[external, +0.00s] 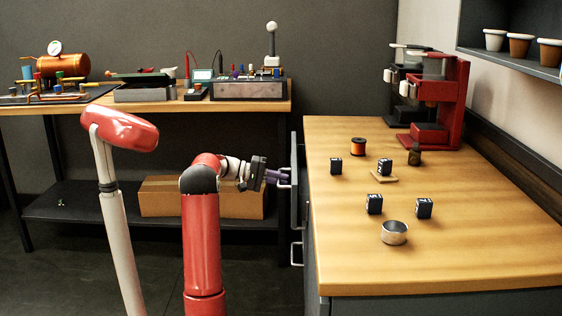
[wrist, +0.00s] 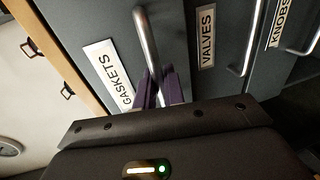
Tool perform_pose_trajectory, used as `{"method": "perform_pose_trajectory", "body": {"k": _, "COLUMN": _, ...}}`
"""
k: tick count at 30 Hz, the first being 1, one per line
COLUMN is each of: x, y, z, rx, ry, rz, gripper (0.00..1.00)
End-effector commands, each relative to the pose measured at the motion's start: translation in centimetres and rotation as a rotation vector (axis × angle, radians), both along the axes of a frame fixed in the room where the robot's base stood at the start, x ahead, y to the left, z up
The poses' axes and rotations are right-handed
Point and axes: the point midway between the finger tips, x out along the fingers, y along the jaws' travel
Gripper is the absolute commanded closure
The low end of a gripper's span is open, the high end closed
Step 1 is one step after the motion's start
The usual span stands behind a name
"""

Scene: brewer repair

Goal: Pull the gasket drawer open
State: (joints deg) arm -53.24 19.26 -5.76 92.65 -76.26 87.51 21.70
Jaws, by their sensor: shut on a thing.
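The gasket drawer (wrist: 85,25) has a grey front with a white "GASKETS" label (wrist: 108,75) in the wrist view. Its silver bar handle (wrist: 147,42) runs down between my purple fingertips. My gripper (wrist: 161,88) is shut on this handle, and the fingers hide its lower end. In the external view my gripper (external: 280,178) reaches the left side of the wooden counter at the drawer front (external: 295,165). This front appears to stand slightly out from the cabinet, but how far is hard to tell.
The "VALVES" drawer (wrist: 206,40) and "KNOBS" drawer (wrist: 280,25) sit beside it with their own bar handles. The counter (external: 450,230) holds small dark cubes, a metal cup (external: 394,232) and a red brewer (external: 440,105). A cardboard box (external: 160,196) is on the low shelf behind my arm.

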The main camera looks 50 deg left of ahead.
Motion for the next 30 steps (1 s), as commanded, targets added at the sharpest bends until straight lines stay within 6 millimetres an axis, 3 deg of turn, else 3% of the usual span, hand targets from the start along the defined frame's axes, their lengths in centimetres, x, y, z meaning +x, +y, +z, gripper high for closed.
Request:
{"method": "perform_pose_trajectory", "body": {"k": 9, "x": -6.3, "y": 6.4, "z": 0.0, "rx": -0.001, "ry": 0.003, "rz": 0.006, "gripper": 1.0}}
{"method": "perform_pose_trajectory", "body": {"k": 18, "x": -11.5, "y": 11.5, "z": 0.1, "rx": -0.003, "ry": 0.004, "rz": 0.004, "gripper": 1.0}}
{"method": "perform_pose_trajectory", "body": {"k": 30, "x": -14.8, "y": 14.8, "z": -0.1, "rx": -0.001, "ry": 0.004, "rz": 0.002, "gripper": 1.0}}
